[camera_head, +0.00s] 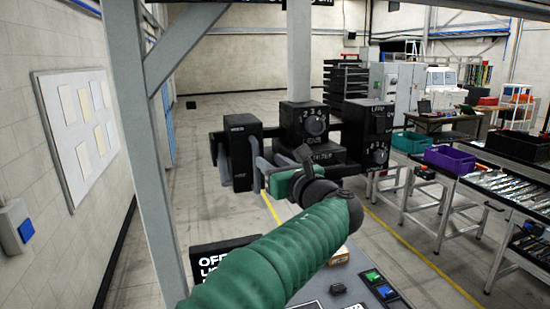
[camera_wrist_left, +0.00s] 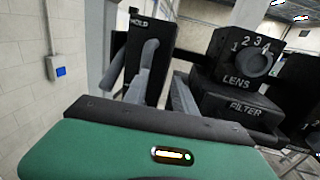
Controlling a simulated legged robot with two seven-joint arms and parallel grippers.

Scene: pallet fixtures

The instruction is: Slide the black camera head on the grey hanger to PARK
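A black block with a lens dial (camera_head: 312,122) and a filter box under it (camera_head: 318,151) sits in the middle of the head view. In the left wrist view it shows LENS (camera_wrist_left: 240,62) and FILTER (camera_wrist_left: 236,112). To its left stands a tall black box (camera_head: 240,152), marked HOLD in the wrist view (camera_wrist_left: 147,50). My left gripper (camera_head: 266,160) is in front of this box and beside the lens block. Its grey fingers look apart, with nothing seen between them (camera_wrist_left: 165,85). I cannot single out the grey hanger or a PARK mark. My right gripper is out of view.
Another black unit with a dial (camera_head: 373,135) stands to the right of the lens block. A grey post with a brace (camera_head: 140,120) rises close on the left. A panel with green and blue buttons (camera_head: 376,283) lies below my arm. Benches with bins (camera_head: 450,158) stand at right.

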